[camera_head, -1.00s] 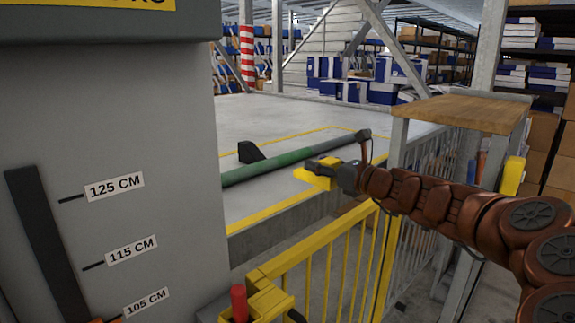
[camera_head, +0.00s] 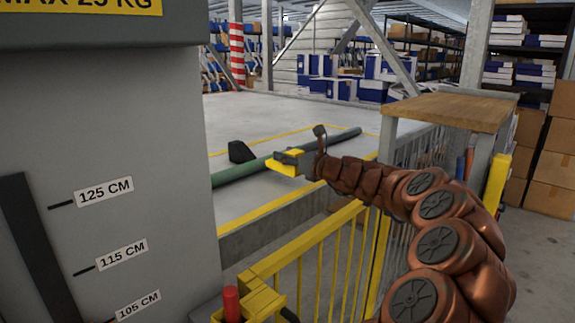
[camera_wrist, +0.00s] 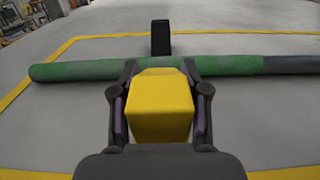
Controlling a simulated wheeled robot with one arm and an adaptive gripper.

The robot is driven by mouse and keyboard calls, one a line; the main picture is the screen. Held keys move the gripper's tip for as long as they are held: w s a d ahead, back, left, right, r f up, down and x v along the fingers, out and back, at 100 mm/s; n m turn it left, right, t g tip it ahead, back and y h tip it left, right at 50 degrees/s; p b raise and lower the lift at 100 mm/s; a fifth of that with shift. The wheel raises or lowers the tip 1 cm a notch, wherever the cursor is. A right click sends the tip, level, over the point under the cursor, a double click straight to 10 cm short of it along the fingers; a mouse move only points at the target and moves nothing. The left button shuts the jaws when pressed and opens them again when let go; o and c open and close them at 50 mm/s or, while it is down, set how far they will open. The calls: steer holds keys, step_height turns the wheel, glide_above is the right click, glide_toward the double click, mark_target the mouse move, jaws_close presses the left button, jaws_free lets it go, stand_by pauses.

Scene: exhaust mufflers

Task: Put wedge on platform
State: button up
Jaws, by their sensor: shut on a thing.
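My gripper (camera_wrist: 160,108) is shut on a yellow wedge (camera_wrist: 159,106), one finger on each side of it. In the head view the yellow wedge (camera_head: 284,165) sits at the tip of my gripper (camera_head: 296,160), above the front part of the raised grey platform (camera_head: 265,116). A green and grey pipe (camera_wrist: 80,71) lies across the platform, beyond the wedge. A black wedge (camera_wrist: 160,38) stands against the far side of the pipe, and it also shows in the head view (camera_head: 240,151). The underside of the held wedge is hidden.
Yellow lines (camera_wrist: 50,60) mark a rectangle on the platform. A yellow railing (camera_head: 318,254) runs in front of the platform. A wooden-topped stand (camera_head: 450,109) is at the right, and a grey column with height labels (camera_head: 110,150) blocks the left.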

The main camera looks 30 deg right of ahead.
steer(key=shift+f, duration=1.4)
steer(key=shift+f, duration=0.2)
steer(key=o, duration=1.3)
steer(key=shift+r, duration=0.1)
steer(key=shift+s+r, duration=0.1)
steer(key=b+v, duration=0.1)
steer(key=v, duration=1.1)
